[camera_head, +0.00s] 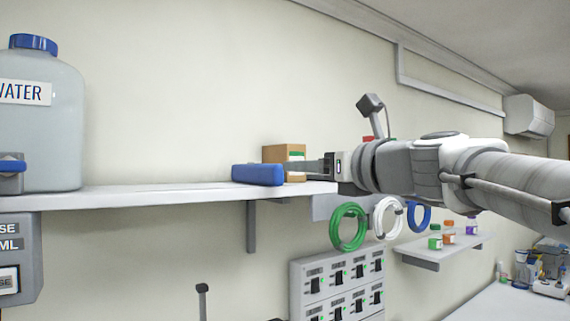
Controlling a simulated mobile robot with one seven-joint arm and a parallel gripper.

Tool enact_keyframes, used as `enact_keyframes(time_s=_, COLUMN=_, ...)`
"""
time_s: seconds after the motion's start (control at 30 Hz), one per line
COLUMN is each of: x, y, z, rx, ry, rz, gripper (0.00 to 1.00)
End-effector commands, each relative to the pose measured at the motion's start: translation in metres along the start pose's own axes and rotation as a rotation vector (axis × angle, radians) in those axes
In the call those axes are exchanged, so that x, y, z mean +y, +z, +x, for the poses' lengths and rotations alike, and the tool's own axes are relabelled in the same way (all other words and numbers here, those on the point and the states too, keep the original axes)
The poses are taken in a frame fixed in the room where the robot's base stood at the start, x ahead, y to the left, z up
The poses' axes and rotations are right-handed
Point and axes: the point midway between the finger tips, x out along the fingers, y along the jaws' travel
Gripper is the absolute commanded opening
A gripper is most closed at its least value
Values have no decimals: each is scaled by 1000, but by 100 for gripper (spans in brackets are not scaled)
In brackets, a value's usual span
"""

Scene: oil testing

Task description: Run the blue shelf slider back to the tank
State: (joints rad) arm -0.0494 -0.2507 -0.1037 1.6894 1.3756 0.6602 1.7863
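The blue slider (257,175) is a long block lying on the white wall shelf (150,196), near the shelf's right end. The grey tank (42,130) labelled WATER, with a blue cap, stands at the shelf's left end. A wide bare stretch of shelf lies between tank and slider. My gripper (296,167) reaches in from the right, its grey fingers pointing left at the slider's right end. The fingers show edge-on, so I cannot tell their opening or whether they touch the slider.
A brown cardboard box (284,153) stands close behind the slider and fingers. Green (348,227), white (386,217) and blue hose coils (419,217) hang below my arm. A switch panel (338,283) is under the shelf. Small bottles stand on a lower shelf (440,250).

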Motion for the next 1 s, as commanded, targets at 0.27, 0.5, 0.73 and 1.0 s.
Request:
enact_keyframes(time_s=0.27, x=0, y=1, z=62, rx=3, ry=2, rz=0, gripper=62)
enact_keyframes(time_s=0.5, x=0, y=1, z=95, rx=1, ry=1, rz=-2, gripper=62)
enact_keyframes(time_s=0.73, x=0, y=0, z=106, rx=0, ry=-1, rz=-1, gripper=62)
enact_keyframes(time_s=1.0, x=0, y=0, z=106, rx=0, ry=-1, rz=-2, gripper=55)
